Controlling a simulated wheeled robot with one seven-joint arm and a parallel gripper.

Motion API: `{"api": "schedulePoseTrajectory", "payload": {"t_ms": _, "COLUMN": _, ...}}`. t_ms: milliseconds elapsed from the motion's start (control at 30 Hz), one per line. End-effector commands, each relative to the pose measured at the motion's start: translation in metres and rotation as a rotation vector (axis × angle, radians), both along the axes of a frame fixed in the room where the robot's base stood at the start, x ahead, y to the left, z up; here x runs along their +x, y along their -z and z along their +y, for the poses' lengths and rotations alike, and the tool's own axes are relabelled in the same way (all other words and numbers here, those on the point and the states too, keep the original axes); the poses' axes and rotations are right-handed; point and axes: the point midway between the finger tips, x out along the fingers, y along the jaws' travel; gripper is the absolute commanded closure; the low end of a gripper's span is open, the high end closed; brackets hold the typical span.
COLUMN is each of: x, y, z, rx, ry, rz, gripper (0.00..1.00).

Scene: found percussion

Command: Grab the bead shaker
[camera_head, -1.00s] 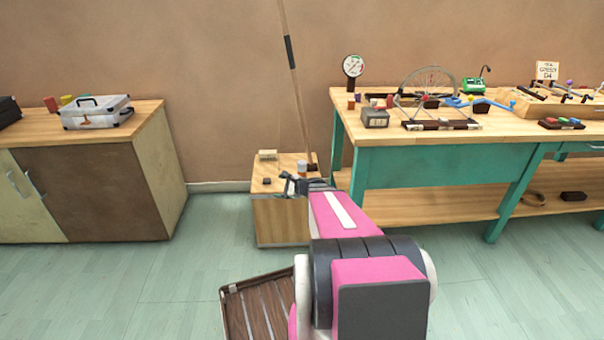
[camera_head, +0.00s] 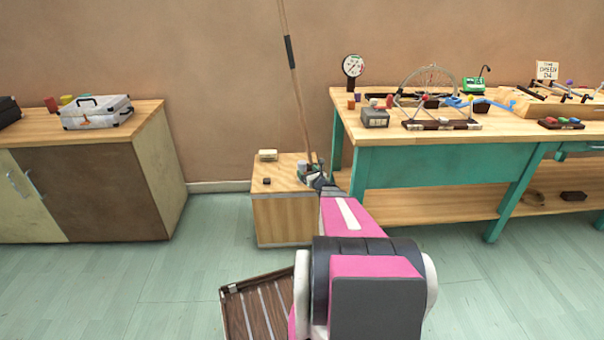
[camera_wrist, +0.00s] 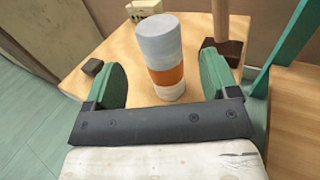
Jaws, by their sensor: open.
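The bead shaker appears to be the upright grey cylinder with an orange band (camera_wrist: 165,62) in the wrist view. It stands on a small wooden cabinet (camera_head: 282,222). In the head view its top (camera_head: 302,167) shows just beyond my gripper. My gripper (camera_wrist: 163,80) is open, with one green finger on each side of the cylinder. The fingers look apart from it, with gaps on both sides. The head view shows my gripper (camera_head: 314,179) over the cabinet's right part, partly hiding the cylinder.
A pole on a dark block (camera_wrist: 228,48) stands behind the cylinder to the right. A small dark block (camera_wrist: 92,67) and a cream block (camera_wrist: 145,10) lie on the cabinet top. A green workbench (camera_head: 430,180) stands close on the right. A wooden cupboard (camera_head: 80,190) stands left.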

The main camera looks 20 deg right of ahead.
Motion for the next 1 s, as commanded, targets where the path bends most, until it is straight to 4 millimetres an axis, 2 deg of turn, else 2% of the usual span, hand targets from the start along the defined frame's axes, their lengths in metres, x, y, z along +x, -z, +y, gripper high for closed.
{"api": "schedulePoseTrajectory", "payload": {"t_ms": 167, "x": 0.011, "y": -0.001, "z": 0.001, "rx": -0.001, "ry": 0.0, "rz": 0.0, "gripper": 0.2}}
{"api": "schedulePoseTrajectory", "payload": {"t_ms": 500, "x": 0.053, "y": -0.004, "z": 0.008, "rx": -0.002, "ry": -0.001, "rz": 0.001, "gripper": 0.2}}
{"api": "schedulePoseTrajectory", "payload": {"t_ms": 733, "x": 0.054, "y": -0.005, "z": 0.009, "rx": -0.002, "ry": 0.0, "rz": 0.001, "gripper": 0.2}}
{"api": "schedulePoseTrajectory", "payload": {"t_ms": 767, "x": 0.054, "y": -0.005, "z": 0.009, "rx": -0.002, "ry": 0.0, "rz": 0.001, "gripper": 0.23}}
{"api": "schedulePoseTrajectory", "payload": {"t_ms": 900, "x": 0.054, "y": -0.005, "z": 0.009, "rx": -0.002, "ry": 0.0, "rz": 0.001, "gripper": 0.69}}
{"api": "schedulePoseTrajectory", "payload": {"t_ms": 933, "x": 0.054, "y": -0.005, "z": 0.009, "rx": -0.002, "ry": 0.0, "rz": 0.001, "gripper": 0.76}}
{"api": "schedulePoseTrajectory", "payload": {"t_ms": 1000, "x": 0.054, "y": -0.005, "z": 0.009, "rx": -0.002, "ry": 0.0, "rz": 0.0, "gripper": 0.76}}
